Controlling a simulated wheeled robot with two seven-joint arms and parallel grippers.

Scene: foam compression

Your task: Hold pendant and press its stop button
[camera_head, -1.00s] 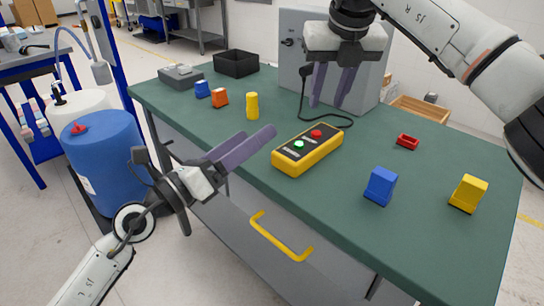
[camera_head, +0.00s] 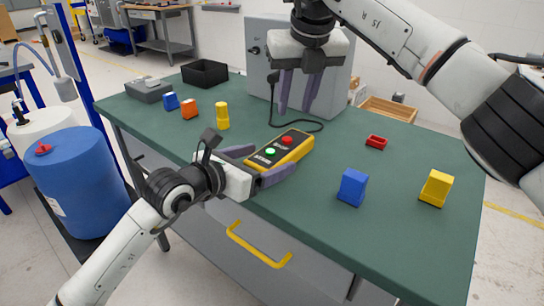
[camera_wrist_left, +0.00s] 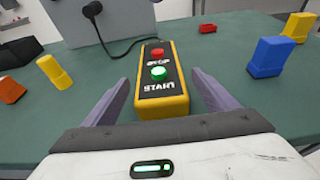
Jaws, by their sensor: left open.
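The yellow pendant (camera_head: 294,155) lies on the green table, with a black face, a green START button (camera_head: 271,151) at its near end and a red STOP button (camera_head: 287,141) beyond it. In the left wrist view the pendant (camera_wrist_left: 162,105) points away from me, with the red button (camera_wrist_left: 157,53) behind the green one (camera_wrist_left: 159,73). My left gripper (camera_head: 271,159) is open, its grey fingers on either side of the pendant's near end, not closed on it. My right gripper (camera_head: 295,108) hangs above the table behind the pendant, fingers apart and empty.
A black cable runs from the pendant to the grey cabinet (camera_head: 262,80). Blue (camera_head: 353,187) and yellow (camera_head: 436,188) blocks and a small red tray (camera_head: 376,142) stand to the right. Several small pieces and a black bin (camera_head: 205,73) are at the left.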

